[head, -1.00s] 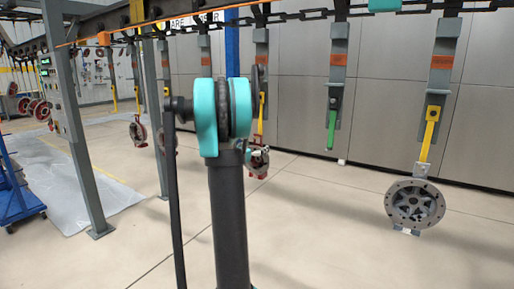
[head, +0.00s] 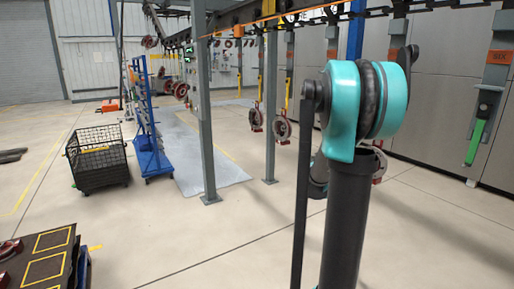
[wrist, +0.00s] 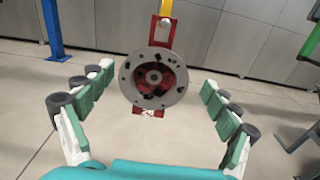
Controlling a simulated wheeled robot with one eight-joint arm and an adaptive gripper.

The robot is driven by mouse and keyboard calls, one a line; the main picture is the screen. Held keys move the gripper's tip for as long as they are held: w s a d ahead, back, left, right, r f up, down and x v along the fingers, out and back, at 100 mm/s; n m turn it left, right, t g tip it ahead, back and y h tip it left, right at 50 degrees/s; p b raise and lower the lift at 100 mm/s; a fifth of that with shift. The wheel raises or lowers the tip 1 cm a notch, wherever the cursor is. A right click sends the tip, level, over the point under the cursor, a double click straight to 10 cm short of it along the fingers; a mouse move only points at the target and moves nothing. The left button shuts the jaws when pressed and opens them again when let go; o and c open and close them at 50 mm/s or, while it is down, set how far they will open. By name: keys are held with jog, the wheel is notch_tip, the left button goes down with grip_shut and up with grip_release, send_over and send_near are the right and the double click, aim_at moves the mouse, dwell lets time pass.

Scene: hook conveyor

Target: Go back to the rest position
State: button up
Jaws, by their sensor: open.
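My gripper (wrist: 154,82) is open and empty in the wrist view, its green-padded fingers spread wide to left and right. A round grey flange (wrist: 153,79) with a reddish centre hangs beyond it on a red bracket (wrist: 161,33) under a yellow hook. It appears between the fingers, and neither finger touches it. In the head view my arm stands at right of centre, dark with teal joint covers. My gripper is hidden in that view. Part of a hanging piece (head: 381,165) shows just behind my arm.
The overhead conveyor (head: 240,20) carries several hanging parts, including one (head: 281,129) left of my arm. An empty green hook (head: 475,143) hangs at right. A grey post (head: 202,110), blue cart (head: 150,130), wire crate (head: 99,163) and dark table (head: 45,255) stand left. Floor between is clear.

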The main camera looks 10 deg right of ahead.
jog(key=s+a+f+m+g+y, duration=0.1)
jog(key=s+a+f+m+y, duration=0.7)
jog(key=a, duration=0.9)
jog(key=s+a+f+m+g+y, duration=0.1)
jog(key=s+a+f+m+y, duration=0.7)
jog(key=s+a+f+m, duration=0.6)
jog(key=s+a+f, duration=0.2)
jog(key=a+f, duration=0.1)
jog(key=f, duration=0.1)
jog(key=shift+s+f+y, duration=0.15)
jog(key=shift+y, duration=0.15)
